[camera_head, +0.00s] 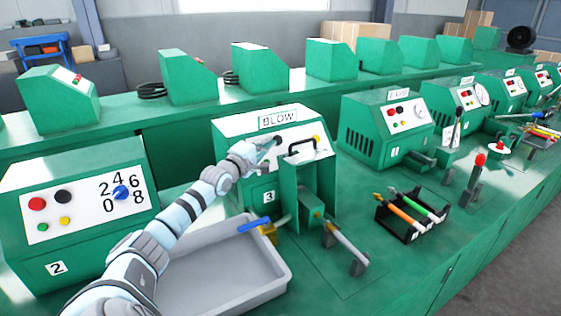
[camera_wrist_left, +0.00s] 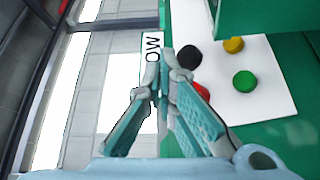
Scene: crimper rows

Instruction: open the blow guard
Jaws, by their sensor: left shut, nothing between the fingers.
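The BLOW machine (camera_head: 238,130), marked 3, stands in the middle of the head view. Its guard (camera_head: 298,180) is a green box-like cover on the front with a black handle (camera_head: 302,145) on top. I cannot tell how far the guard is open. My left gripper (camera_head: 277,141) is shut and empty in front of the white button panel, left of the handle, and partly hides the panel. In the left wrist view the shut fingers (camera_wrist_left: 165,72) point at the panel (camera_wrist_left: 262,85) beside its black, red, green and yellow buttons. My right gripper is not in view.
A grey tray (camera_head: 278,285) lies below my left arm, with a blue-handled tool (camera_head: 254,224) at its edge. A lever with a grey grip (camera_head: 345,243) sticks out in front of the machine. A black rack (camera_head: 404,235) of coloured-handled tools stands to the right.

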